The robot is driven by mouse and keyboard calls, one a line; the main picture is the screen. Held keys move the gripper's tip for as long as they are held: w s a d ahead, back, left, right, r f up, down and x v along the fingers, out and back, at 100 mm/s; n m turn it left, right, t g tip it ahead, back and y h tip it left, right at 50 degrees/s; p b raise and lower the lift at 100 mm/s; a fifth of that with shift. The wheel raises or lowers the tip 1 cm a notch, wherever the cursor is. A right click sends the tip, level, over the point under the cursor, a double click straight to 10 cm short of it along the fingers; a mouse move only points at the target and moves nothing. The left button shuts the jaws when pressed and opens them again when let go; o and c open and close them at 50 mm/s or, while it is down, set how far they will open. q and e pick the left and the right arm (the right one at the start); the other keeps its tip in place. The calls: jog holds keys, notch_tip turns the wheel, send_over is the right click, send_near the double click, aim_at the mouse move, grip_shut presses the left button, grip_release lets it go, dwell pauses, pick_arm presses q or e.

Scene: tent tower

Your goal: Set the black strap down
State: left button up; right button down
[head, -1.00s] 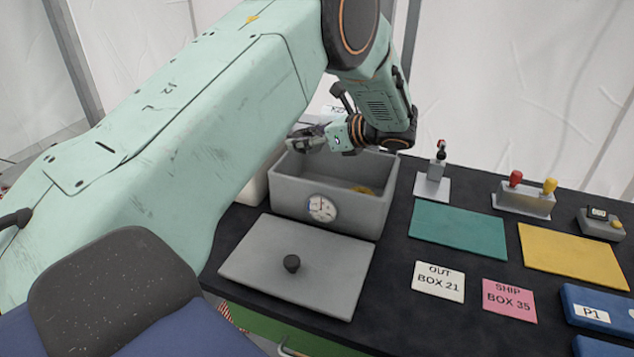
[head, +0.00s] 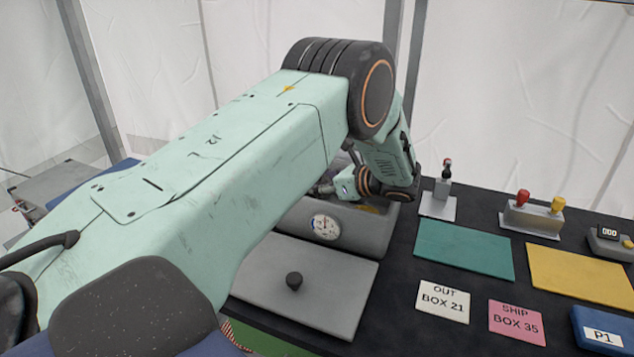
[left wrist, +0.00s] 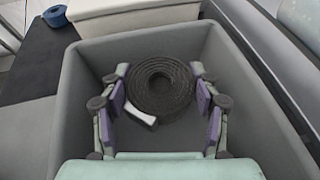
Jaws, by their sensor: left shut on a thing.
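The black strap (left wrist: 160,88) is a tight coil with a pale end tab, seen in the left wrist view. My left gripper (left wrist: 160,98) has its purple-padded fingers on both sides of the coil and is shut on it. The coil is within the walls of the grey box (left wrist: 80,120); I cannot tell whether it touches the floor. In the head view my left gripper (head: 328,188) reaches down at the grey box (head: 365,228), partly behind my arm, and the strap is hidden. My right gripper is not in view.
A grey lid with a black knob (head: 325,305) lies in front of the box. Right of it are a teal mat (head: 464,250), a yellow mat (head: 580,274) and small lever stands. In the wrist view, a blue roll (left wrist: 56,16) and a pale box (left wrist: 130,14) stand beyond.

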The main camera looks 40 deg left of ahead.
pick_arm(q)
jog(key=shift+s+a+f, duration=0.1)
jog(key=shift+a+f, duration=0.2)
jog(key=shift+f, duration=0.05)
jog(key=shift+w+d+f, duration=0.1)
jog(key=shift+w+f, duration=0.1)
jog(key=shift+f, duration=0.05)
jog(key=shift+d, duration=0.15)
jog(key=o, duration=0.9)
jog(key=shift+r, duration=0.1)
jog(key=shift+c, duration=0.2)
jog(key=o, duration=0.3)
jog(key=shift+s, duration=0.15)
